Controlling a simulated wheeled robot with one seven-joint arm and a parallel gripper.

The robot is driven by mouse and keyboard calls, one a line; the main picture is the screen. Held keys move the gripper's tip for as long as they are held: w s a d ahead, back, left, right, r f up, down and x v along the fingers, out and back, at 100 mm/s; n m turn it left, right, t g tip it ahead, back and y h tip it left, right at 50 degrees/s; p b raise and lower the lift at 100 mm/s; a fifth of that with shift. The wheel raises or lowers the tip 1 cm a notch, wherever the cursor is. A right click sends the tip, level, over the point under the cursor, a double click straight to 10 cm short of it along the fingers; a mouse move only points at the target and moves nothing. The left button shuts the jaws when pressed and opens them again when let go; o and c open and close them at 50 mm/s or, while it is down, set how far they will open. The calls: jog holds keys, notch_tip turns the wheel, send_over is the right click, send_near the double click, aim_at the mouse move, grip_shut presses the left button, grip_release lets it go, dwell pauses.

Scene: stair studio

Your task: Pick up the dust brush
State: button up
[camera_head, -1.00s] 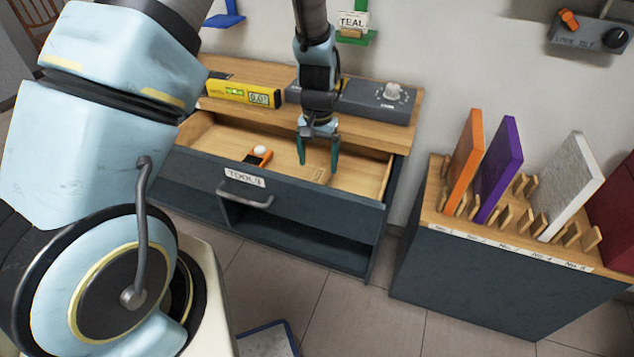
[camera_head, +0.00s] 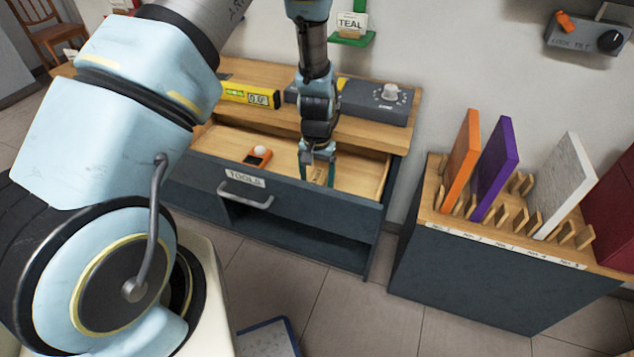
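The drawer labelled TOOLS (camera_head: 245,180) is pulled open. A small wood-coloured item (camera_head: 318,174) lies in it near the front right and may be the dust brush; it is too small and too covered to be sure. My gripper (camera_head: 317,180) is lowered into the drawer over this item. Its two teal fingers are apart, and the item shows between them. I cannot tell whether the fingers touch it. An orange and black item with a white round top (camera_head: 259,154) lies in the drawer to the left of my gripper.
A yellow level (camera_head: 249,95) and a grey box with a knob (camera_head: 375,103) stand on the cabinet top behind the drawer. A rack (camera_head: 480,215) with upright coloured panels stands at right. Floor shows between cabinet and rack.

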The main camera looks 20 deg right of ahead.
aim_at(317, 176)
grip_shut()
dwell(0.4)
jog(key=shift+r, duration=0.1)
jog(key=shift+r+b, duration=1)
jog(key=shift+r, duration=3.95)
